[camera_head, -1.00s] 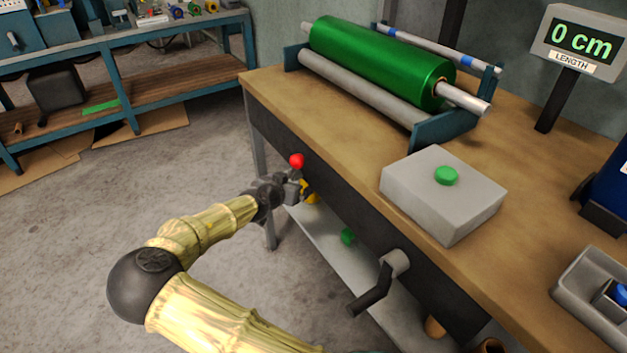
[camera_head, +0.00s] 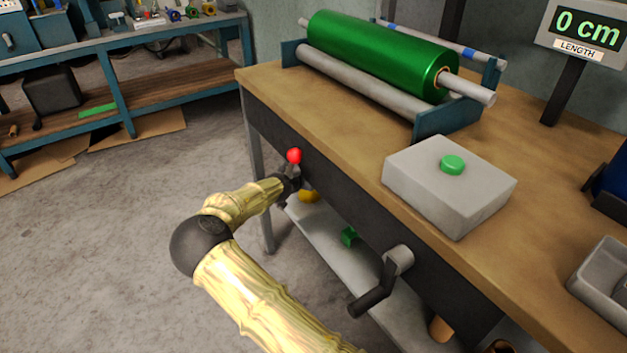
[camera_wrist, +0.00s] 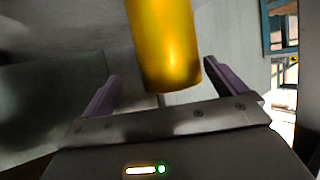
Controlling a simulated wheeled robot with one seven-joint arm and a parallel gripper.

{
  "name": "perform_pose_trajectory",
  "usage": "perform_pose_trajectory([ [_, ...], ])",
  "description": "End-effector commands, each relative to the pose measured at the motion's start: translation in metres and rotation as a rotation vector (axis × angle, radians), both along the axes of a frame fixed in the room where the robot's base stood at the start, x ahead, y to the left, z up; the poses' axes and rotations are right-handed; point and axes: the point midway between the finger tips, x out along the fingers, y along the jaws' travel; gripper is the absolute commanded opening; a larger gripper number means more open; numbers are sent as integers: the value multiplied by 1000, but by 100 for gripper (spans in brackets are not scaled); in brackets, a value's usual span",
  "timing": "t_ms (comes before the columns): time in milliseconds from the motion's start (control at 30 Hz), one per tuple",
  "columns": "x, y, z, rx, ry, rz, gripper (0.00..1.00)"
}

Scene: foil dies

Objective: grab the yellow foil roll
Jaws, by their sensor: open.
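The yellow foil roll (camera_wrist: 165,45) fills the upper middle of the wrist view, its near end just beyond and between my two fingers. My gripper (camera_wrist: 160,95) is open, with one purple-grey finger at each side and nothing held. In the head view, a small part of the yellow roll (camera_head: 308,196) shows under the workbench, on the grey lower shelf. My gripper (camera_head: 293,178) is beside it at the bench's front panel, partly hidden. The far end of the roll is out of view.
The workbench (camera_head: 350,137) overhangs the lower shelf (camera_head: 318,229). A red knob (camera_head: 294,156) sits close above my gripper. A green object (camera_head: 349,237) lies farther along the shelf, and a crank handle (camera_head: 378,290) juts from the front panel.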

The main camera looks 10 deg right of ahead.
Motion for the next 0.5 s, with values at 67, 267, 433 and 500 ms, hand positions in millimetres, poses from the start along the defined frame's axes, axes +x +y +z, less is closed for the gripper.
perform_pose_trajectory([
  [67,0,5,-1,0,0,7,97],
  [267,12,-3,-13,-1,1,2,97],
  [433,32,-17,-24,0,0,-6,97],
  [500,38,-21,-27,0,0,-6,97],
])
